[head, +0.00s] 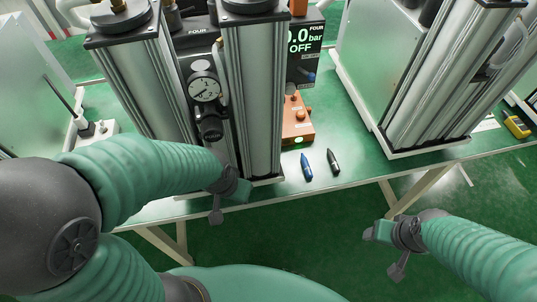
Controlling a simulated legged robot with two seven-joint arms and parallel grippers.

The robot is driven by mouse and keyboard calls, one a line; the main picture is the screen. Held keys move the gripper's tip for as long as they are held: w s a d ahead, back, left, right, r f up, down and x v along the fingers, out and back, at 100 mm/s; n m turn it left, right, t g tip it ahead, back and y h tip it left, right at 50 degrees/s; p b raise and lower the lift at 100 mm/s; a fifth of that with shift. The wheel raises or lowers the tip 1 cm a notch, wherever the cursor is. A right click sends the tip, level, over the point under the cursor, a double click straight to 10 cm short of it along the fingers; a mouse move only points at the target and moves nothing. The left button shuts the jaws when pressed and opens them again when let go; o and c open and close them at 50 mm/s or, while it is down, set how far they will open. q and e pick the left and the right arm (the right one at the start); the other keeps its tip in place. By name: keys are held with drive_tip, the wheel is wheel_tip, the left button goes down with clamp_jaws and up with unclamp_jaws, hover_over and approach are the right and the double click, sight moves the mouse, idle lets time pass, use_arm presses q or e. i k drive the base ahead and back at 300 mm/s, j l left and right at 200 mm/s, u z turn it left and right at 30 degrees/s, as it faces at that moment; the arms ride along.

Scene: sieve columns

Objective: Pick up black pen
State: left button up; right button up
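The black pen (333,162) lies on the green table top near its front edge, just right of a blue pen (306,165). My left gripper (228,201) is at the table's front edge, left of both pens and apart from them. Its fingers look spread, with nothing between them. My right gripper (384,250) is lower right of the black pen, in front of the table edge and away from the pen. Its fingers also look spread and empty.
Metal sieve columns stand behind at left (252,100) and right (425,90). A pressure gauge (205,87) sits between the left columns. An orange box (296,125) stands just behind the pens. A yellow meter (517,125) lies far right. Bare table lies right of the black pen.

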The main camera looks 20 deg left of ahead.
sight(335, 167)
drive_tip(key=k+l+u, duration=0.15)
drive_tip(key=l, duration=0.25)
drive_tip(key=l+u, duration=0.1)
drive_tip(key=l, duration=0.35)
drive_tip(key=k+l+u, duration=0.15)
drive_tip(key=l, duration=0.2)
drive_tip(key=i+j, duration=0.1)
drive_tip(key=i, duration=0.2)
drive_tip(key=i+j, duration=0.15)
drive_tip(key=i, duration=0.2)
